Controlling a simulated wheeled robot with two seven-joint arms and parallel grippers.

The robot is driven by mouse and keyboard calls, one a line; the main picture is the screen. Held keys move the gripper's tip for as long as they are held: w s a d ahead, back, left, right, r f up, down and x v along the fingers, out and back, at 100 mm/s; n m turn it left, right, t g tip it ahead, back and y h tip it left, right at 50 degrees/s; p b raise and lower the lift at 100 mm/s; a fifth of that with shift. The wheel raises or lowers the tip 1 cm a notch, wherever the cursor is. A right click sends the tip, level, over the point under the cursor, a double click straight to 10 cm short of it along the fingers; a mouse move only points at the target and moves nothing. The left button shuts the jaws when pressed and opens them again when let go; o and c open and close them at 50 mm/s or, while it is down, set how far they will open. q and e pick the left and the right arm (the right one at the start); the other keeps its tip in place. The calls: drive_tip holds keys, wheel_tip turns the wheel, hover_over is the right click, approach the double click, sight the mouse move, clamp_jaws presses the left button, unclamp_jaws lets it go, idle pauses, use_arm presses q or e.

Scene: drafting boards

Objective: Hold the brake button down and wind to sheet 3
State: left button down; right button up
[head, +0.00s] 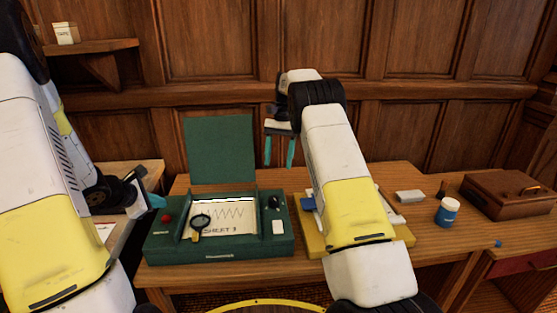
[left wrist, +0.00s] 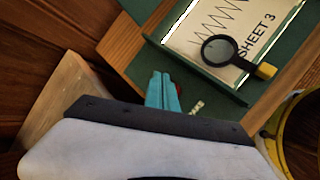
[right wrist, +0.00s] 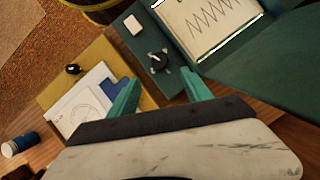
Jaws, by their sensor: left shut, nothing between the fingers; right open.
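The green box (head: 220,252) stands on the desk with its lid up. Its window shows a sheet (head: 222,216) reading SHEET 3 with a zigzag line, also visible in the left wrist view (left wrist: 225,30). The red button (head: 166,218) is at the box's left; in the left wrist view my fingers mostly hide it. My left gripper (head: 157,202) is shut and empty, just above and left of the button; I cannot tell whether it touches. The dark winding knob (right wrist: 158,61) is on the box's right side. My right gripper (head: 280,152) is open and empty, raised behind the knob, apart from it.
A magnifier (head: 200,223) lies over the window's lower left. A white block (head: 278,227) is on the box's right. A yellow board (right wrist: 92,66) with papers lies right of the box, partly behind my right arm. A blue jar (head: 447,212) and wooden case (head: 508,194) stand farther right.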

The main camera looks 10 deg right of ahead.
use_arm(q)
drive_tip(key=shift+r, duration=1.3)
drive_tip(key=shift+d+r, duration=0.1)
use_arm(e)
drive_tip(key=shift+r, duration=0.15)
